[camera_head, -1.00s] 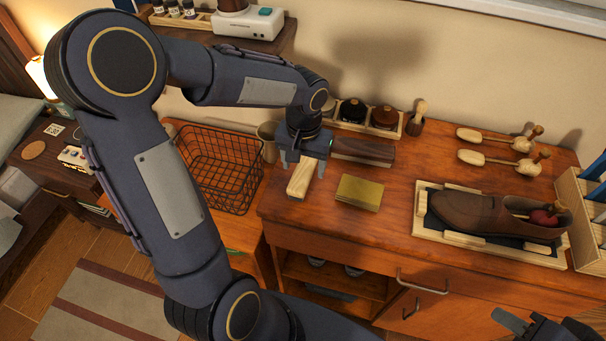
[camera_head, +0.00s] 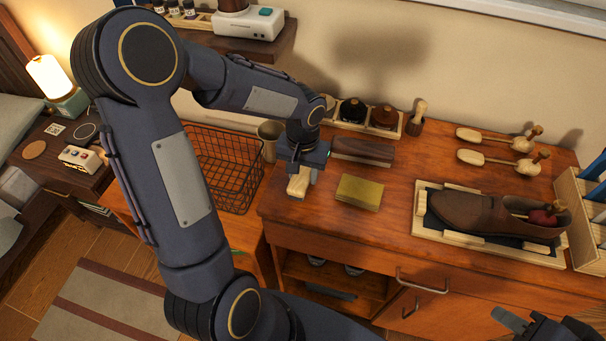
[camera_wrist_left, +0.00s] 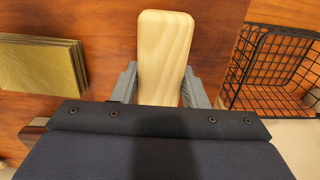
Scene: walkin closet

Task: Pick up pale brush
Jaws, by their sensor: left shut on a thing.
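The pale brush (camera_head: 298,185) is a light wooden block at the left end of the wooden dresser top. My left gripper (camera_head: 300,178) is over it, pointing down, with its fingers at the brush's two sides. In the left wrist view the pale brush (camera_wrist_left: 165,50) lies between the two grey fingers (camera_wrist_left: 160,88), which are shut on it. Its underside is hidden, and I cannot tell whether it is clear of the dresser. My right gripper (camera_head: 530,325) is partly in view at the lower right corner, away from the brush; its jaw state is unclear.
A dark brush (camera_head: 362,151) and a yellow-green stack (camera_head: 359,192) lie right of the pale brush. A black wire basket (camera_head: 222,170) stands to the left. A brown shoe (camera_head: 480,215) rests on a tray farther right. Pots, a holder and shoe trees stand behind.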

